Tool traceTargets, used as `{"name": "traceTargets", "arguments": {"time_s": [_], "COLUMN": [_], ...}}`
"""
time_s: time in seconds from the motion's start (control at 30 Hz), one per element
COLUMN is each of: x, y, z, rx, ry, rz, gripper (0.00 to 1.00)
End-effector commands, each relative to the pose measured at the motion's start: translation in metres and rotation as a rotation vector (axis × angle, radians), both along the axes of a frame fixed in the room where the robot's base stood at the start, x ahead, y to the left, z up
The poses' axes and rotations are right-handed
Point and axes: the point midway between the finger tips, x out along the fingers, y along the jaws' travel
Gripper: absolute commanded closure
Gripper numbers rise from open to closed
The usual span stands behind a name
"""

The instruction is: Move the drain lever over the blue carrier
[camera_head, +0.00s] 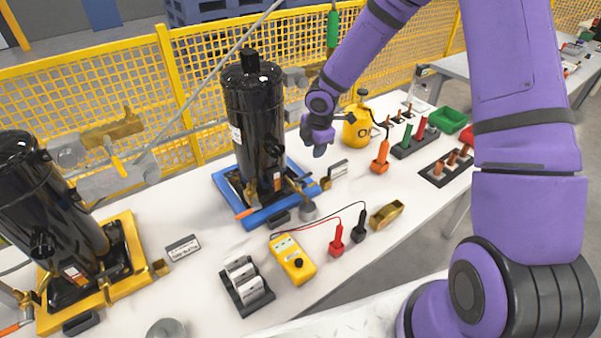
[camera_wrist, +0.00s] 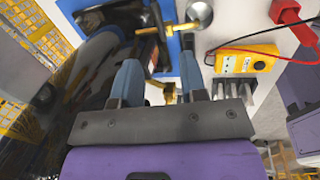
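The blue carrier (camera_head: 268,212) holds an upright black compressor (camera_head: 255,125) on the table. A brass fitting with a thin arm (camera_head: 300,184) sits at the carrier's right side, above a grey round cup (camera_head: 308,210). It also shows in the wrist view (camera_wrist: 180,27), beside the cup (camera_wrist: 199,14). I take this arm for the drain lever, but its shape is too small to be sure. My gripper (camera_head: 319,150) is above the table, right of the compressor. In the wrist view its two blue-grey fingers (camera_wrist: 160,75) are apart, with nothing clearly held between them.
A yellow meter (camera_head: 292,258) with red and black leads lies in front of the carrier. A labelled block (camera_head: 337,170) stands right of it. A second compressor stands in a yellow carrier (camera_head: 140,285) at left. A yellow can (camera_head: 358,128) is behind right.

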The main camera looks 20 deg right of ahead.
Motion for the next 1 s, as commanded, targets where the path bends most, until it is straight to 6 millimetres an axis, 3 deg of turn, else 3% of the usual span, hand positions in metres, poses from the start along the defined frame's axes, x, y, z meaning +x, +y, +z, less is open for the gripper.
{"name": "traceTargets", "arguments": {"time_s": [0.37, 0.7, 1.0], "x": [0.006, 0.017, 0.023], "y": [0.009, 0.013, 0.014], "z": [-0.034, -0.091, -0.121], "rx": [0.026, 0.024, 0.025], "ry": [0.007, 0.008, 0.006], "rz": [0.060, 0.059, 0.058], "gripper": [0.61, 0.61, 0.61]}}
